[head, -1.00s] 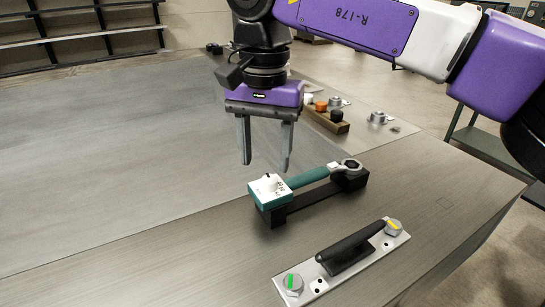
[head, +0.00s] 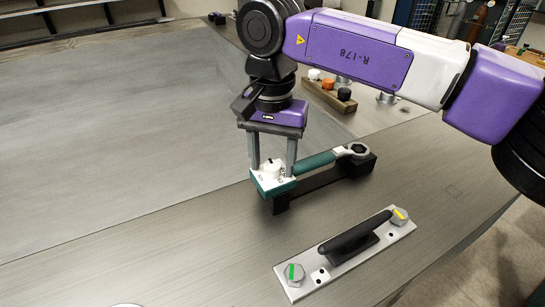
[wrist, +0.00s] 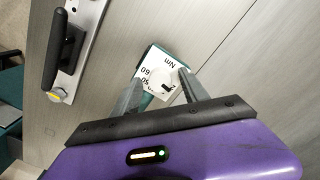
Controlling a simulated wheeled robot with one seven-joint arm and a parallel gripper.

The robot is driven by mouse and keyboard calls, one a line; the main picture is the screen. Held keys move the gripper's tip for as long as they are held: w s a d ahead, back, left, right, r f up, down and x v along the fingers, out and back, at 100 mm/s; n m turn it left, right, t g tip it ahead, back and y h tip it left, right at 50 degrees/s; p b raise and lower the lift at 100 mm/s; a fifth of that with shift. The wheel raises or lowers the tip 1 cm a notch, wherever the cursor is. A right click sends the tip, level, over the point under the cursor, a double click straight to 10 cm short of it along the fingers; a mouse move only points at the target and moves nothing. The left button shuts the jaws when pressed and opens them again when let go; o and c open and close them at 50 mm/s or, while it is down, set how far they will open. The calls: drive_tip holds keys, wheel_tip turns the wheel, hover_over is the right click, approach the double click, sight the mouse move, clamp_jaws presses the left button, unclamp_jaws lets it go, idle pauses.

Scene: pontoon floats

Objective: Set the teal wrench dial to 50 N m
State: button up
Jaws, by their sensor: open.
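The teal wrench (head: 314,163) lies on a black stand (head: 325,185), its ring end to the right. At its left end is a white dial face (head: 265,182) with a raised white knob (head: 274,166). The face also shows in the wrist view (wrist: 175,97), with "Nm", a 60 and partly hidden figures. The knob has a short black mark (wrist: 167,87); I cannot tell the exact value it points to. My gripper (head: 272,172) is open above the dial, one finger on each side of the knob. I cannot tell whether the fingers touch it.
A wooden block (head: 328,97) with white, orange and black knobs stands behind.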

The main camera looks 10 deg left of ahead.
clamp_jaws()
